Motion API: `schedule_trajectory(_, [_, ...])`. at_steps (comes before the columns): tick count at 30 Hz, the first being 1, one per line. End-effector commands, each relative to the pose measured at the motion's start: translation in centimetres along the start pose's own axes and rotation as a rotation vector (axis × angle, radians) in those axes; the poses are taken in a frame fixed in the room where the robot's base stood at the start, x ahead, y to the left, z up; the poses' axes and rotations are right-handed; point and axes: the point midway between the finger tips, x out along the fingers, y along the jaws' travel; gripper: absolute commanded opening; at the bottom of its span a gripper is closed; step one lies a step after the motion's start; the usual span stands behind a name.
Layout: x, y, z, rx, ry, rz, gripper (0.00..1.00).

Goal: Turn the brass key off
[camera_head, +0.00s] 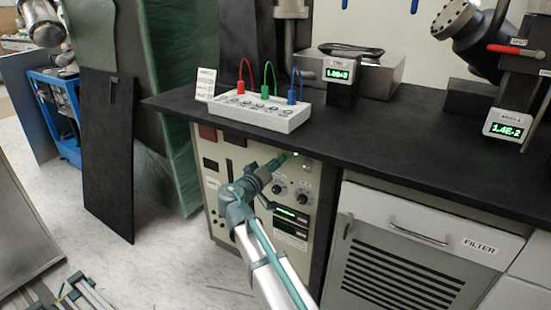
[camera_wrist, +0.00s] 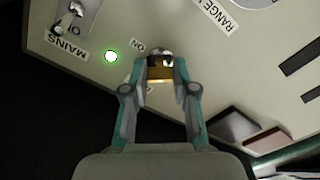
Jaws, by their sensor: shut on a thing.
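The brass key (camera_wrist: 160,74) sits in the cream front panel of the cabinet, below a silvery lock part in the wrist view. My gripper (camera_wrist: 156,66) has its two teal-and-grey fingers on either side of the key and is shut on it. An "ON" label lies just left of the fingers, and another label is partly hidden by the left finger. In the head view my gripper (camera_head: 281,159) reaches the upper part of the cabinet panel (camera_head: 223,205) under the black worktop. The key is hidden there by the gripper.
A green lamp (camera_wrist: 111,56) glows beside the key, with a MAINS switch (camera_wrist: 68,18) further left. Two dark knobs (camera_head: 280,188) and green displays (camera_head: 286,212) lie below my gripper. The black worktop (camera_head: 390,135) overhangs the panel. Open floor (camera_head: 170,250) lies left.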

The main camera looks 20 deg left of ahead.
Motion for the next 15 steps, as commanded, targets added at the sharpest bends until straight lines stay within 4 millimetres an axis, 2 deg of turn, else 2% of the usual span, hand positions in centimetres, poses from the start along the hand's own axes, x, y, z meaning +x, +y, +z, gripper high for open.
schedule_trajectory(15, [-0.07,0.28,-0.23,-0.491,-0.002,-0.001,0.0])
